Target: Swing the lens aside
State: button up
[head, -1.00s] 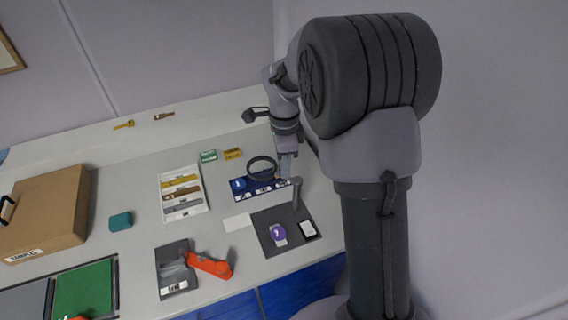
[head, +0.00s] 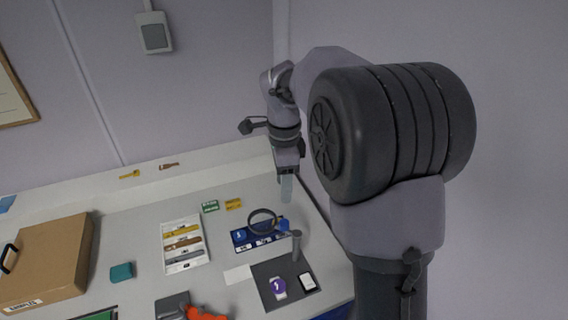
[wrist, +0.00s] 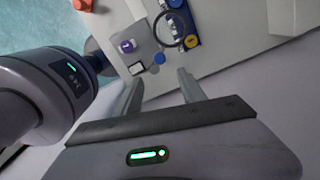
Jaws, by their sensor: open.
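The lens is a dark ring (head: 262,209) on a short blue arm (head: 283,226), joined to a grey upright post (head: 296,246). In the head view it hangs over a dark blue card (head: 240,237). My gripper (head: 287,190) is above and behind the lens, apart from it and empty. In the wrist view the lens ring (wrist: 155,28) shows beyond the fingertips, and my gripper (wrist: 160,80) is open with nothing between its fingers. The post's round blue-grey top (wrist: 158,58) lies just past the gap.
A grey mat (head: 268,296) with a purple-topped item (head: 278,286) lies in front of the post. A white sample card (head: 184,266), a teal block (head: 121,272) and a cardboard box (head: 50,262) are farther left. Green (head: 210,206) and yellow (head: 233,203) blocks sit behind the lens.

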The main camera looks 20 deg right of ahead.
notch_tip(320, 180, up, 4)
jog(key=shift+r+p, duration=0.15)
jog(key=shift+p, duration=0.25)
jog(key=s+a+f+n+t+b, duration=0.2)
jog(key=s+n, duration=0.3)
jog(key=s, duration=0.3)
jog(key=s+a+f+n+t+y+b, duration=0.1)
jog(key=s+a+n+b, duration=0.3)
jog(key=s, duration=0.4)
jog(key=s+a+f+n+t+y+b, duration=0.1)
jog(key=s+a+f+n+t+b, duration=0.1)
jog(key=s+n, duration=0.4)
jog(key=shift+s+a+f+n+t+b, duration=0.5)
jog(key=shift+s+b, duration=0.25)
jog(key=shift+s, duration=0.2)
